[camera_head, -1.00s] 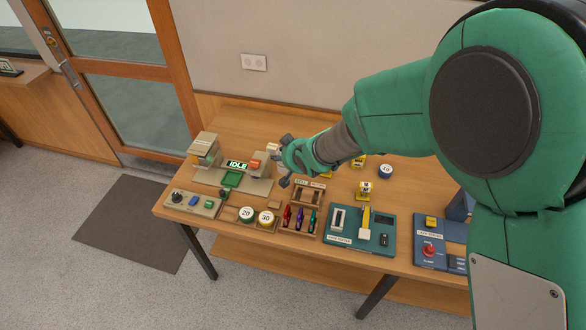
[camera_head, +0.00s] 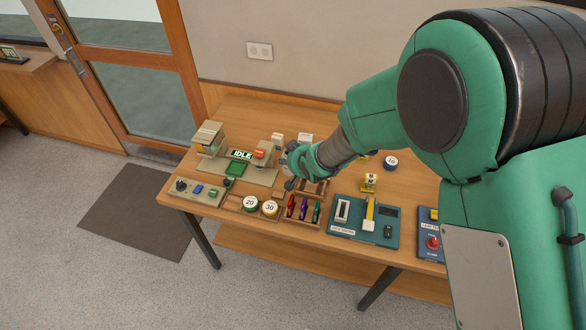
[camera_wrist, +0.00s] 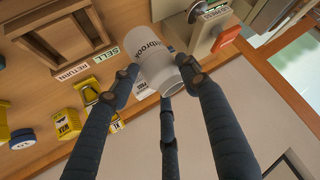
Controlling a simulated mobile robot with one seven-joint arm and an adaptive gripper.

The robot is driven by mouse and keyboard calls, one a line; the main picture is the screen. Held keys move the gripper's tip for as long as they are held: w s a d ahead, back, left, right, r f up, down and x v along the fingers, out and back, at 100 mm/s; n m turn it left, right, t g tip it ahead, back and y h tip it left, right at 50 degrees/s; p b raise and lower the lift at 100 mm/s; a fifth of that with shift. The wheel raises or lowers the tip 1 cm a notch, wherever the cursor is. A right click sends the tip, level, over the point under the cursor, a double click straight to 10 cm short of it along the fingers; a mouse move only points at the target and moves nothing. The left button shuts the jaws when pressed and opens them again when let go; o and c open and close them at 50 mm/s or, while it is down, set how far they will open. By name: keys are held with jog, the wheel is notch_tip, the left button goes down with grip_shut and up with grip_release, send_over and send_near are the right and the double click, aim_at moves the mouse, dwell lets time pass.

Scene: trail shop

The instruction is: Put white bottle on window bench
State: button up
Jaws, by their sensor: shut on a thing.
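The white bottle (camera_wrist: 150,52) has dark lettering on its side and lies tilted between my fingers in the wrist view. My gripper (camera_wrist: 161,76) is shut on it, with fingers on both sides and another behind. In the head view my gripper (camera_head: 292,166) is over the back middle of the wooden table, and it hides most of the bottle. A wooden bench (camera_head: 62,95) runs along the far left below glass; I cannot tell for certain that it is the window bench.
The table (camera_head: 270,112) carries an IDLE display (camera_head: 241,154), round 20 (camera_head: 250,203) and 30 (camera_head: 270,208) pieces, a pen tray (camera_head: 303,221) and a teal board (camera_head: 351,232). A dark mat (camera_head: 137,213) lies on open floor at left. The table's back strip is bare.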

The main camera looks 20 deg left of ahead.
jog(key=shift+f, duration=0.8)
jog(key=shift+f+b, duration=0.35)
jog(key=shift+f, duration=1.55)
jog(key=shift+f, duration=0.1)
jog(key=shift+c, duration=0.2)
jog(key=o, duration=1.5)
jog(key=shift+c, duration=0.2)
jog(key=p+v, duration=0.1)
jog(key=v, duration=1.1)
